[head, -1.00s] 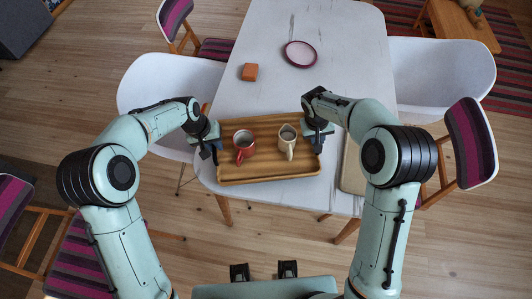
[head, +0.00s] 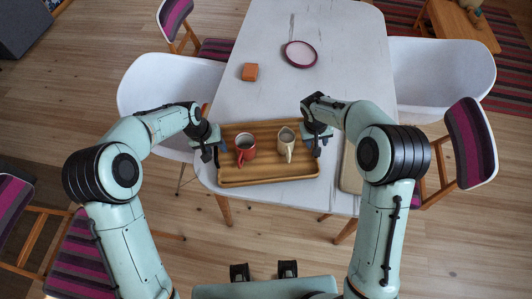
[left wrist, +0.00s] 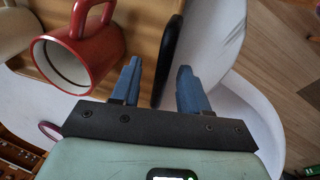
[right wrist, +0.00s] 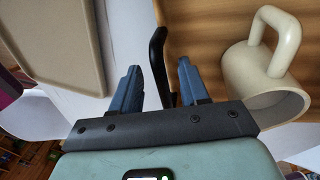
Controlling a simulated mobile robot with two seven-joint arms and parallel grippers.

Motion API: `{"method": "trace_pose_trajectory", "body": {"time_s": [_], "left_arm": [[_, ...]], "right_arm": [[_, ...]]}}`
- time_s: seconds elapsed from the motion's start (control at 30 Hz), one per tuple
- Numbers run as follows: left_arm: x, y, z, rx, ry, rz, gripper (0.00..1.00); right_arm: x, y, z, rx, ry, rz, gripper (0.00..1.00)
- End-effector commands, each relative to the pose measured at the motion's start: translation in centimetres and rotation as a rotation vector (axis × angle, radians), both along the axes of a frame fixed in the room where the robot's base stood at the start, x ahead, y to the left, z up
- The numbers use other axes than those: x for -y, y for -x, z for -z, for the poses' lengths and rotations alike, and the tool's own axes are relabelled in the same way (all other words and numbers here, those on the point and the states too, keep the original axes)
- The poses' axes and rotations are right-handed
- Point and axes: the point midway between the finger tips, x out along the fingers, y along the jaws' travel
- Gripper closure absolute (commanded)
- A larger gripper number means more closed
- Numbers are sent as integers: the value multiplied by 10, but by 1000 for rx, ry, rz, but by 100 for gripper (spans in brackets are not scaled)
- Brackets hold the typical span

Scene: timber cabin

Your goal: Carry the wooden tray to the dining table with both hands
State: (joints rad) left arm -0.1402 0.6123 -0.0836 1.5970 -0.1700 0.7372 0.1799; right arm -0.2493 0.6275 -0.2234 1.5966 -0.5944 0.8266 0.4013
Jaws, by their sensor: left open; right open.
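The wooden tray (head: 270,178) rests on the near end of the white dining table (head: 335,70). A red mug (head: 245,150) and a cream mug (head: 286,142) stand upright on it. My left gripper (head: 210,150) is open at the tray's left end, and my right gripper (head: 316,145) is open at its right end. In the left wrist view, a black handle (left wrist: 170,58) lies between the open fingers (left wrist: 160,85). In the right wrist view, the other black handle (right wrist: 158,62) lies between the open fingers (right wrist: 157,82). I cannot tell whether the fingers touch the handles.
A beige board (head: 351,170) lies on the table just right of the tray. White chairs stand at left (head: 150,85) and right (head: 445,75). The middle of the table is clear.

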Motion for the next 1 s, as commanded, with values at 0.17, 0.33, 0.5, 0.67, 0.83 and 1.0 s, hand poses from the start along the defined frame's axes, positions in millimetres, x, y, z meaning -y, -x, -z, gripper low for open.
{"method": "trace_pose_trajectory", "body": {"time_s": [0.17,0.33,0.5,0.67,0.83,1.0], "left_arm": [[-4,0,-21,5,1,-1,55],[-11,3,-57,8,1,-2,55],[-17,6,-90,5,1,-1,55],[-21,8,-109,2,1,0,55],[-23,9,-117,0,0,0,55],[-23,9,-117,0,0,0,55]], "right_arm": [[0,0,0,0,0,0,55],[0,0,0,0,0,0,55],[0,0,0,0,0,0,55],[0,0,0,0,0,0,55],[-2,0,-6,3,-1,-1,55],[-7,1,-34,6,-2,0,55]]}}
